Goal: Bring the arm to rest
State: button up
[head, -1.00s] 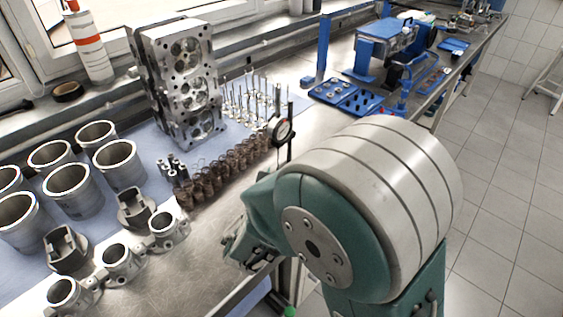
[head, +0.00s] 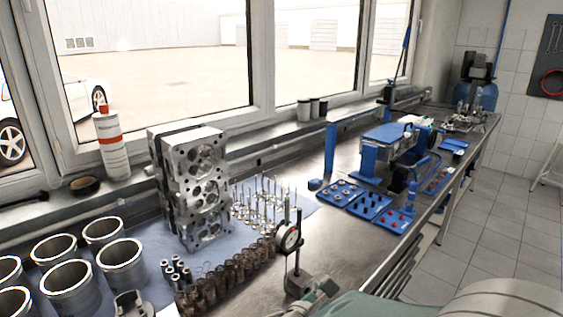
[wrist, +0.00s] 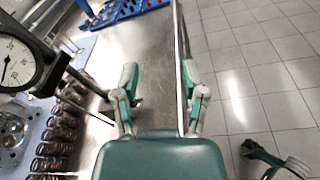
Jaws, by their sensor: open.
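My gripper (wrist: 158,80) is open in the wrist view, with its two green and grey fingers apart and no object held between them. It is over the front edge of the steel bench (wrist: 150,35), with tiled floor to the right. In the head view, part of my arm shows at the bottom right, and the green and grey end (head: 318,292) is low by the bench edge, mostly cut off. A dial gauge (head: 289,238) on a stand is close by on its left; its face also shows at the left of the wrist view (wrist: 18,62).
Coil springs (head: 225,280), valves (head: 262,200), a cylinder head (head: 195,185) and cylinder liners (head: 70,285) stand on the left of the bench. Blue trays (head: 368,207) and a blue fixture (head: 385,150) stand farther along. The floor (head: 480,225) on the right is mostly clear.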

jog(key=s+d+m+g+y, duration=0.1)
jog(key=s+d+m+g, duration=0.7)
jog(key=s+d+m, duration=0.4)
jog(key=s+a+r+m+t+y, duration=0.1)
jog(key=s+a+r+m+y, duration=0.4)
jog(key=m+y, duration=0.4)
jog(key=shift+s+a+m, duration=0.2)
jog(key=shift+a+m, duration=0.7)
jog(key=shift+m, duration=1)
